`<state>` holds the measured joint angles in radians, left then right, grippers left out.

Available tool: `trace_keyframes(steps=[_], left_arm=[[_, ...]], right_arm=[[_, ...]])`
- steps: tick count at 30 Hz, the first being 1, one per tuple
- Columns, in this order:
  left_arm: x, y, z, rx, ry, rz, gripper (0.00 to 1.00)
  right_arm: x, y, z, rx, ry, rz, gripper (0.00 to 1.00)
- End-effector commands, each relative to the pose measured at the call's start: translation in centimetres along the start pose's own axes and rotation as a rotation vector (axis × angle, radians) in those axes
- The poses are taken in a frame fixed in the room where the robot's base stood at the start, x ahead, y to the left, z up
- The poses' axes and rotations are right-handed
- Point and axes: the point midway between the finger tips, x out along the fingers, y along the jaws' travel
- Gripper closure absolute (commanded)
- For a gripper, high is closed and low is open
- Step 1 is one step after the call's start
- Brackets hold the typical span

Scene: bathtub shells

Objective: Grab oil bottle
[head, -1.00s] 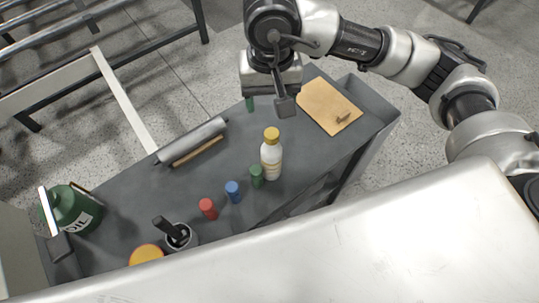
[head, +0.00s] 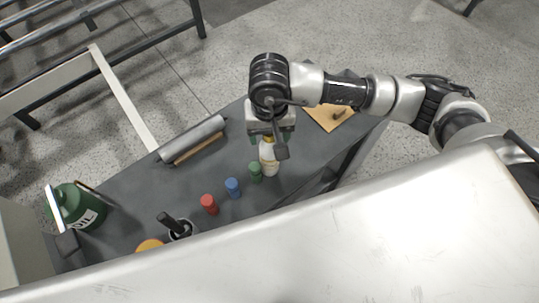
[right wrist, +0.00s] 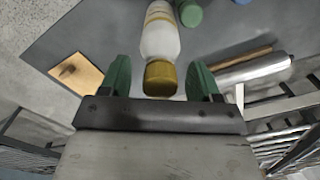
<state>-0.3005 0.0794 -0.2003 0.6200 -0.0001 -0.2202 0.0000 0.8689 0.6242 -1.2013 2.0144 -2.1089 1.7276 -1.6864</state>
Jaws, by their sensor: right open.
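A white bottle with a yellow cap (head: 269,160) stands on the dark grey worktop, its cap mostly hidden behind my right gripper (head: 268,138) in the head view. In the right wrist view the white bottle (right wrist: 160,38) shows with its yellow cap toward me. There my right gripper (right wrist: 160,78) is open, its green finger pads on either side of the cap with a gap at each side. A green can (head: 79,206) marked OIL stands at the worktop's far left end. My left gripper is not in view.
Beside the bottle stand a green cylinder (head: 255,172), a blue one (head: 233,187) and a red one (head: 209,204). A metal roller (head: 192,138) lies behind them. A tan board (head: 329,115) lies at the right. A dark cup (head: 184,232) stands at the front.

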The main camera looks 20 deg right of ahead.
Motion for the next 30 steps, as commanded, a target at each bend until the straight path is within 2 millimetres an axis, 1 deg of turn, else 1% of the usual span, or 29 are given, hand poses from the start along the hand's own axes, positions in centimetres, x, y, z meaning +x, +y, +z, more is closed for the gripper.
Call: trace_keyframes(steps=[2,3,8,12,15,25,30], left_arm=[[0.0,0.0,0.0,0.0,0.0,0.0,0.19],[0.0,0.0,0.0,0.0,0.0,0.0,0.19],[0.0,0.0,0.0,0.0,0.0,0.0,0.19],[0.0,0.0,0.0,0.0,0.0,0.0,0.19],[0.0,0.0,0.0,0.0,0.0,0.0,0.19],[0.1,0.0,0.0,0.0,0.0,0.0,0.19],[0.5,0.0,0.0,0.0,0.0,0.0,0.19]], right_arm=[[0.0,0.0,0.0,0.0,0.0,0.0,0.37],[0.0,0.0,0.0,-0.001,0.0,0.0,0.41],[0.0,0.0,0.0,-0.001,0.0,0.0,0.65],[-0.1,0.0,0.0,-0.001,0.0,0.0,0.86],[-0.1,0.0,0.0,-0.001,0.0,0.0,1.0],[-0.2,0.0,0.0,-0.001,0.001,-0.001,1.0],[-1.2,-0.1,-0.1,-0.002,0.003,-0.003,1.0]])
